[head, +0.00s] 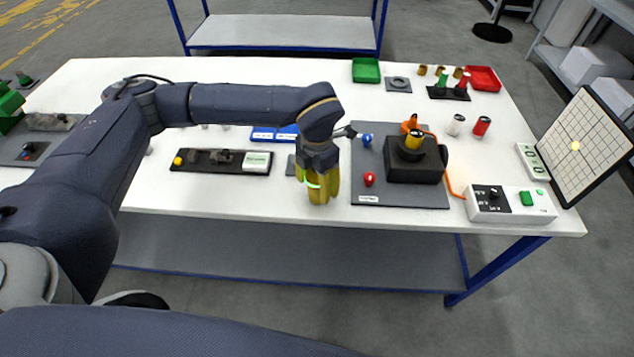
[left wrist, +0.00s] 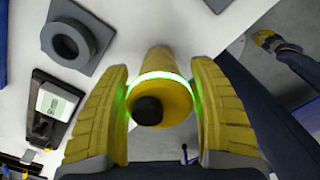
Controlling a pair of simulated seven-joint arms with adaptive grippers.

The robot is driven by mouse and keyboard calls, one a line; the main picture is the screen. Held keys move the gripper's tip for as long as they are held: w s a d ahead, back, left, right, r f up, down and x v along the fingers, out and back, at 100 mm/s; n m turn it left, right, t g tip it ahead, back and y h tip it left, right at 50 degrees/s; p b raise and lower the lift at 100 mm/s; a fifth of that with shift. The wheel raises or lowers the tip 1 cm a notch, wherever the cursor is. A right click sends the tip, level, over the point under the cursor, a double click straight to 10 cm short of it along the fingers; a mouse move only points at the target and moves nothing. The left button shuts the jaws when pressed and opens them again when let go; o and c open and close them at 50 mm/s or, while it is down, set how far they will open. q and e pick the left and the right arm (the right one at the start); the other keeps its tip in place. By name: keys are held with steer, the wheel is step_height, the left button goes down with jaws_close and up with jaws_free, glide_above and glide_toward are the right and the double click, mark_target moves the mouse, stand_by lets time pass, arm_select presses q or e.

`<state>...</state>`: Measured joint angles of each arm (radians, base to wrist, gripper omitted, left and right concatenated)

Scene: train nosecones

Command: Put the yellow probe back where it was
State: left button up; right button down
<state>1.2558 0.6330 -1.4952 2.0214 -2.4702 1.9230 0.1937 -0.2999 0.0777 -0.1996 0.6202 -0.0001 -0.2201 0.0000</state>
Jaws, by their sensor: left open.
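The yellow probe (head: 319,198) is a yellow cylinder near the front edge of the white table. In the left wrist view the probe (left wrist: 178,104) has a glowing green-white ring and a dark round knob facing the camera. My left gripper (head: 318,186) points down with its yellow fingers open on both sides of the probe; gaps show beside it in the left wrist view (left wrist: 163,108). I cannot tell whether the probe touches the table. A grey square holder with a round ring (left wrist: 72,42) stands empty beside it. What looks like my right gripper (left wrist: 277,42) shows small, over the floor.
Right of the probe is a grey plate (head: 432,196) with a dark box (head: 414,172) bearing a yellow-topped part. A black tray (head: 205,167) lies left. A white control box (head: 511,205) and gridded screen (head: 590,145) stand right. Green (head: 366,70) and red (head: 483,78) bins are at the back.

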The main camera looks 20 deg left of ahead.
arm_select(q)
step_height(320, 180, up, 12)
steer(key=shift+r, duration=0.15)
stand_by(0.6)
stand_by(0.3)
